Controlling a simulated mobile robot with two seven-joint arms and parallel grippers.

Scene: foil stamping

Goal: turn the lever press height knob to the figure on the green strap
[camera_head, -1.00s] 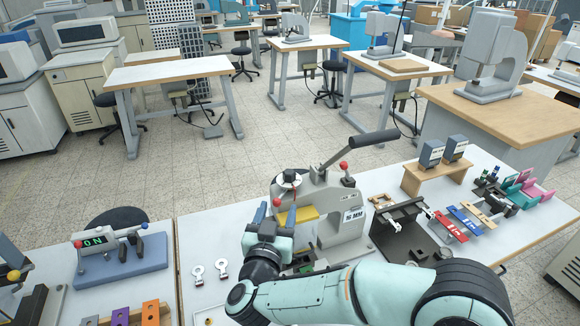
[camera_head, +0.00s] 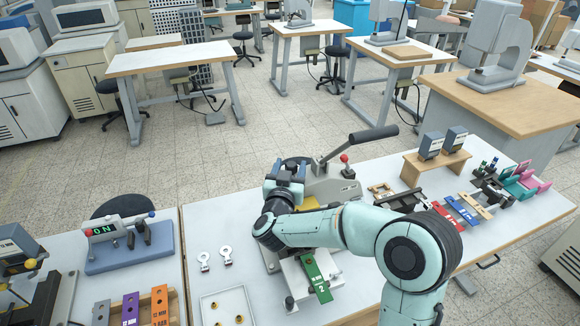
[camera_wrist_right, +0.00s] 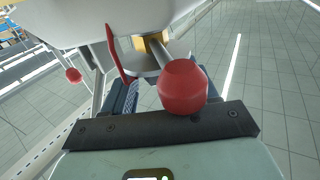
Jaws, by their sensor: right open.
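The lever press (camera_head: 335,190) is a grey machine with a black-handled lever (camera_head: 372,133), on the table in the head view. The green strap (camera_head: 316,275) lies on the press's pale base; its figure is too small to read surely. My right gripper (camera_head: 289,168) is open at the upper left of the press and hides the height knob there. In the right wrist view a large red ball (camera_wrist_right: 183,87) on a rod is close to the gripper's dark palm plate, with a disc and a thin red pointer (camera_wrist_right: 118,55) behind it. Contact cannot be told. My left gripper is out of view.
Two metal tags (camera_head: 226,255) and a white tray (camera_head: 208,307) lie left of the press. Red, blue and wooden straps (camera_head: 462,212) and a wooden stand (camera_head: 437,165) are to the right. A blue-grey unit reading "ON" (camera_head: 130,245) is at left.

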